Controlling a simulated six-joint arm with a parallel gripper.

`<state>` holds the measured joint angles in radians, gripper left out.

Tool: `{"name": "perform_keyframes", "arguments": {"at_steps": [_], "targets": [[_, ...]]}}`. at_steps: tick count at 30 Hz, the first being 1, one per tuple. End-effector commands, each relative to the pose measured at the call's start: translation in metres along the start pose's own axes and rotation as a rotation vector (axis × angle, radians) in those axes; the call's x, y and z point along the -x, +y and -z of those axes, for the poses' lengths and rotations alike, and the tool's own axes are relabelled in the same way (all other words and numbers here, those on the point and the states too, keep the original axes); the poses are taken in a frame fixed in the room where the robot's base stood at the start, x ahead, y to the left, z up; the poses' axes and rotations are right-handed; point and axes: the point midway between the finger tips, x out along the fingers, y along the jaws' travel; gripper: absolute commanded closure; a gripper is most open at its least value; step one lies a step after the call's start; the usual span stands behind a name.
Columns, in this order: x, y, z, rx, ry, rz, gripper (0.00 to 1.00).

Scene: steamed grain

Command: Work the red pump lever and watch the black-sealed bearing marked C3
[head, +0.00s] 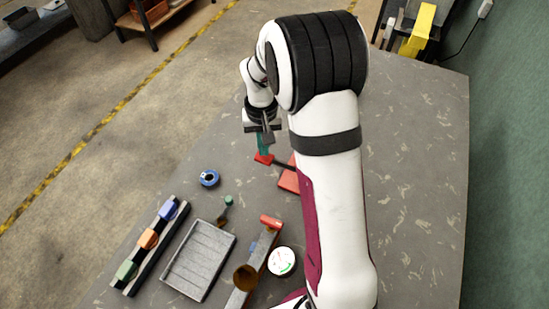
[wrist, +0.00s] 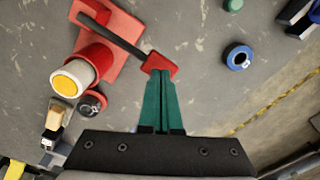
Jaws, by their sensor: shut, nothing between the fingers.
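The pump lever is a dark bar (wrist: 115,36) ending in a red grip (wrist: 159,65) in the wrist view; the grip also shows in the head view (head: 263,159). It comes from a red pump (wrist: 112,40), mostly hidden behind my arm in the head view (head: 289,180). My gripper (wrist: 158,78) is shut and empty, its teal fingertips at the red grip; I cannot tell whether they touch it. It also shows in the head view (head: 264,148).
A blue ring (head: 209,178), a green knob (head: 228,201), a grey ribbed tray (head: 228,238), a rack of coloured blocks (head: 150,239), and a white dial (head: 281,262) stand on the grey table. The table right of my arm is clear.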

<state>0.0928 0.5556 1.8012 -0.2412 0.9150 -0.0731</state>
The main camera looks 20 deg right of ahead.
Motion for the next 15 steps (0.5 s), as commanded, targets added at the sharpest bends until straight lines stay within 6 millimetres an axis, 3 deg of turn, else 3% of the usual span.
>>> {"name": "perform_keyframes", "arguments": {"at_steps": [15], "targets": [[-0.026, 0.000, -0.001, 0.000, -0.001, -0.001, 1.00]]}}
